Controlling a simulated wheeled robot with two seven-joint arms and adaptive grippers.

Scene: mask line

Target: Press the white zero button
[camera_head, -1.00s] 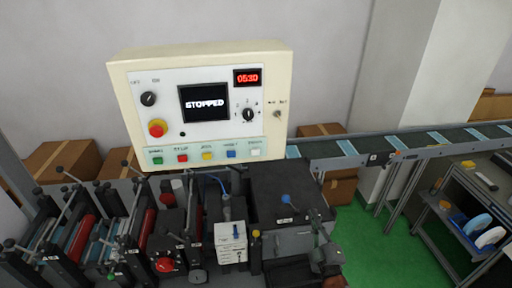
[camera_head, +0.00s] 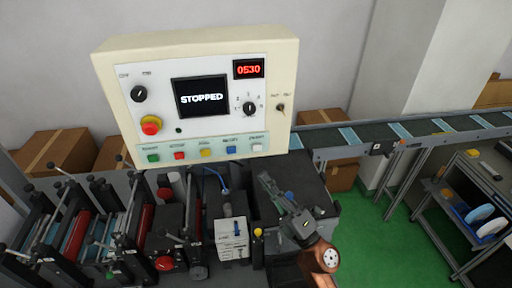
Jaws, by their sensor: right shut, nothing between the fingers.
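The white button (camera_head: 257,147) is at the right end of the button row on the cream control panel (camera_head: 285,62). Its label is too small to read surely. The screen (camera_head: 200,97) reads STOPPED and the red display (camera_head: 249,69) reads 0530. My right gripper (camera_head: 266,180) is shut and empty, in front of the machine, below the white button and apart from it in the picture. My left gripper is not in view.
Green, red, yellow and blue buttons sit left of the white one. A red emergency knob (camera_head: 150,125) and black rotary knobs are above. Machine rollers and levers (camera_head: 75,235) fill the lower left. A conveyor (camera_head: 420,138) runs right. Boxes stand behind.

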